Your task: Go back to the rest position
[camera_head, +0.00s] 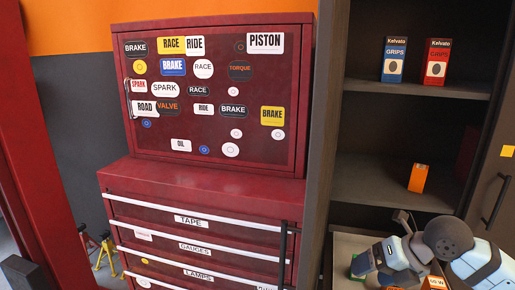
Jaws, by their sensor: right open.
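My right arm comes in from the lower right, in front of the open shelf cabinet. My right gripper (366,264) is open at the low shelf, with its fingers pointing left. A green item (355,268) shows partly behind the fingers; I cannot tell whether they touch it. My left gripper is not in view.
The cabinet's upper shelf (415,87) holds a blue box (394,60) and a red box (437,62). An orange box (418,178) stands on the middle shelf. A red tool chest (205,170) with stickers stands left; yellow stands (107,252) are on the floor.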

